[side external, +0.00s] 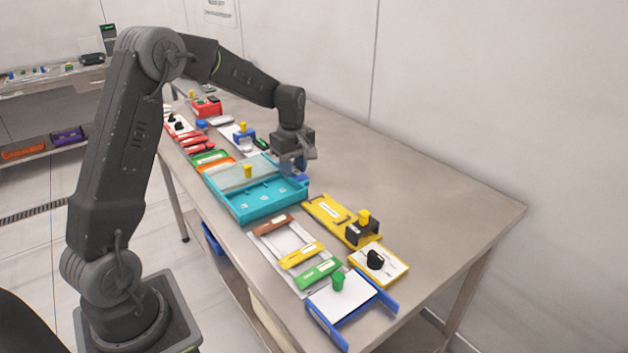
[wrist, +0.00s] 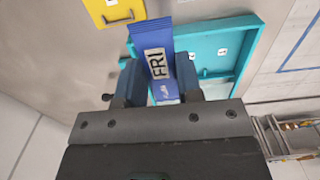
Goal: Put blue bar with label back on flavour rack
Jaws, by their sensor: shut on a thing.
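My gripper (wrist: 160,80) is shut on a blue bar (wrist: 155,38) with a white label reading "FRI". In the side external view my gripper (side external: 293,163) is over the far right corner of the teal tray (side external: 250,212), with a bit of the blue bar (side external: 301,178) showing below it. I cannot tell whether the bar touches the tray. A pale rack (side external: 285,242), perhaps the flavour rack, holds brown (side external: 272,225), yellow (side external: 301,254) and green (side external: 318,272) bars, with a bare stretch between the brown and yellow ones.
A yellow tray (side external: 322,207) with a black block, a white plate with a black knob (side external: 376,260) and a blue-sided holder (side external: 328,327) stand near the rack. Red, green and orange pieces (side external: 208,158) crowd the table beyond the teal tray. The table's right side is clear.

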